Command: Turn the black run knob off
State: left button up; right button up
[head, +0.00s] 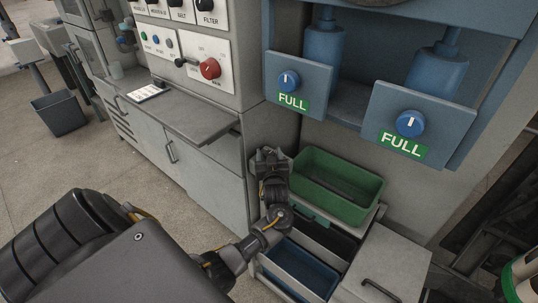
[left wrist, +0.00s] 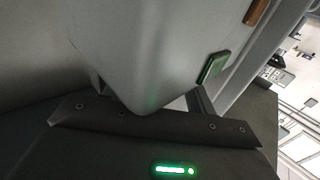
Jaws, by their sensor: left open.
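Several black knobs sit in a row along the top edge of the head view, on a white strip of the machine's panel. One is the knob over the FILTER label (head: 205,5); I cannot tell which is the run knob, as the other labels are too small to read surely. Below them is a red rotary knob (head: 210,68) with a small black lever (head: 182,62) to its left. My left gripper (head: 269,154) is open and empty, low in front of the cabinet, well below and to the right of the panel. My right gripper is out of view.
A grey shelf (head: 190,118) juts out below the panel. A green bin (head: 338,185) and a blue bin (head: 302,270) stand close to my left gripper. Two blue knobs marked FULL, one of them here (head: 410,123), are at the upper right. A grey surface (left wrist: 150,50) fills much of the left wrist view.

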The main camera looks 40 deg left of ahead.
pick_arm(q)
jog(key=v, duration=1.1)
jog(key=shift+w, duration=0.15)
